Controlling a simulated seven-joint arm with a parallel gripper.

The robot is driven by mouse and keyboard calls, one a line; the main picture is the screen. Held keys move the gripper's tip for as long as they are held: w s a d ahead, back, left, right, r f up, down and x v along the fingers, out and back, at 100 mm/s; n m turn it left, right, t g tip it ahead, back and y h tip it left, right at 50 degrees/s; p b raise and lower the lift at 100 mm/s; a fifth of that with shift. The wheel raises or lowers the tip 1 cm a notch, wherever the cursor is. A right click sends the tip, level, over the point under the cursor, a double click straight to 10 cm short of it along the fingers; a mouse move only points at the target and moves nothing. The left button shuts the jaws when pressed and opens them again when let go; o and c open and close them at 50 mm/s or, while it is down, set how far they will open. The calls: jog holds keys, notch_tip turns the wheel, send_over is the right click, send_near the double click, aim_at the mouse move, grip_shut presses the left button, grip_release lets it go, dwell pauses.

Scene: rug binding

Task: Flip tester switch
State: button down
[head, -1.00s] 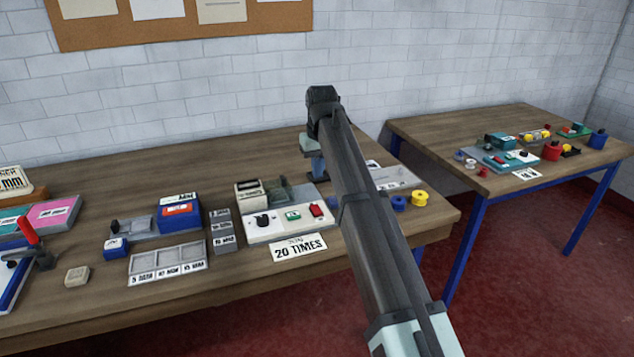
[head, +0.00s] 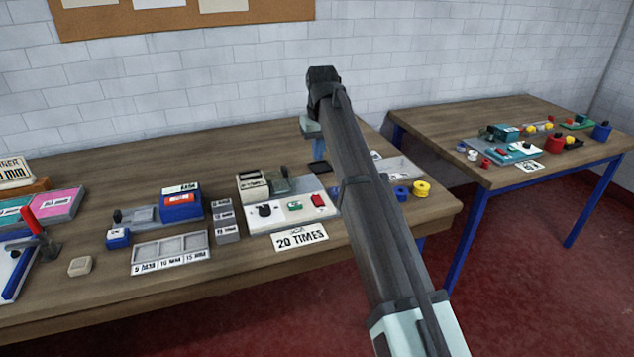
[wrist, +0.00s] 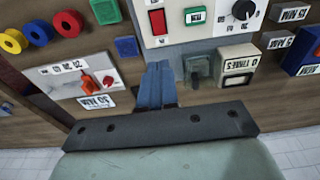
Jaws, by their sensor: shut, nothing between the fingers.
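The tester is a white-topped box (head: 285,218) on the near table, behind a "20 TIMES" card (head: 300,237). It bears a black knob (head: 264,210), a green button (head: 295,206) and a red switch (head: 318,200). In the wrist view, the red switch (wrist: 157,22) sits on the panel just beyond my fingertips. My gripper (wrist: 158,66) is shut and empty, its blue fingers together, pointing toward the tester's edge. In the head view my gripper (head: 319,152) hangs behind the tester and looks apart from it. My forearm passes close to the tester's right end there.
A cream block (head: 252,184) and a grey-green fixture (head: 290,180) stand behind the tester. Blue (head: 401,193) and yellow (head: 421,188) spools lie to the right, beside a grey plate (head: 400,168). The near table's front strip is mostly clear. A second table (head: 450,140) stands right.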

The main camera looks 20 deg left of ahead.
aim_at(316, 196)
jog(key=f, duration=0.9)
jog(key=w+a+f, duration=0.1)
jog(key=f, duration=0.4)
jog(key=shift+w+a, duration=0.1)
jog(key=shift+w+a+f, duration=0.1)
jog(key=shift+f, duration=0.05)
dwell(0.4)
jog(key=shift+s+d+r, duration=0.25)
jog(key=shift+s+d, duration=0.35)
jog(key=shift+r, duration=0.1)
notch_tip(316, 196, up, 14)
jog(key=s+d, duration=0.1)
dwell(0.5)
